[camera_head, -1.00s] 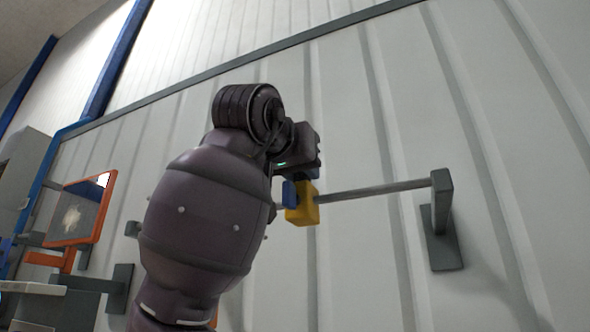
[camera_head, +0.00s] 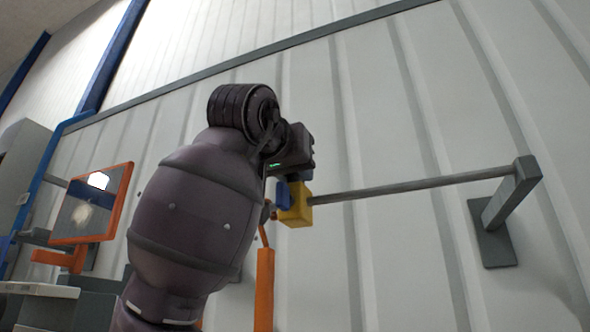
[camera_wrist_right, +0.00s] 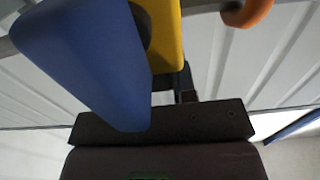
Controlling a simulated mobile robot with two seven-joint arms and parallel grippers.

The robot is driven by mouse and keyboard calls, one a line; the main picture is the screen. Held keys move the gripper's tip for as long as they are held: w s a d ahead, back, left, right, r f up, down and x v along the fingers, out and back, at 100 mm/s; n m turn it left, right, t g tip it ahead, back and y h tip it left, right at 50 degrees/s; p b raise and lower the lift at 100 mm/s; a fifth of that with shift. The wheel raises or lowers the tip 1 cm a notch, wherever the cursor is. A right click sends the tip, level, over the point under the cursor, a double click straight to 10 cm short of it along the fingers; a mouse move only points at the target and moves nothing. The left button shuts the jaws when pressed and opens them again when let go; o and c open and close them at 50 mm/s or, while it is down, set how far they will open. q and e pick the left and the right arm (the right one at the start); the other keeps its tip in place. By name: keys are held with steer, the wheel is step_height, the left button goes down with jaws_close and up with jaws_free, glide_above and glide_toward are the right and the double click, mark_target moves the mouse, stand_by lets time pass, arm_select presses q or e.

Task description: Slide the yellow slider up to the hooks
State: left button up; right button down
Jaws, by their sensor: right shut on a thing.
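The yellow slider (camera_head: 297,205) is a block on a thin grey rail (camera_head: 420,187), seen right of my arm in the head view. My right gripper (camera_head: 285,192) is shut on it, with a blue finger-like piece against the slider's left side. In the right wrist view the yellow slider (camera_wrist_right: 163,28) is at the top, partly hidden behind the large blue piece. An orange rounded part (camera_wrist_right: 250,12) shows near it at the top right; I cannot tell whether it is a hook. My left gripper is not in view.
The rail ends at a dark grey bracket (camera_head: 497,228) on the white ribbed wall. An orange post (camera_head: 264,290) stands below the slider. An orange-framed screen (camera_head: 92,205) is at the left. My right arm hides the rail's left part.

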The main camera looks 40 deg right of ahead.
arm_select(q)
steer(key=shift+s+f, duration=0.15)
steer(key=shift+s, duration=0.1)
arm_select(e)
steer(key=c, duration=0.9)
jaws_free()
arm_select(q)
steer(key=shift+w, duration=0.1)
arm_select(e)
steer(key=shift+a, duration=0.1)
steer(key=shift+s+a, duration=0.15)
steer(key=shift+a, duration=0.15)
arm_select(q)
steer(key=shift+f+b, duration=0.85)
arm_select(e)
steer(key=v, duration=1)
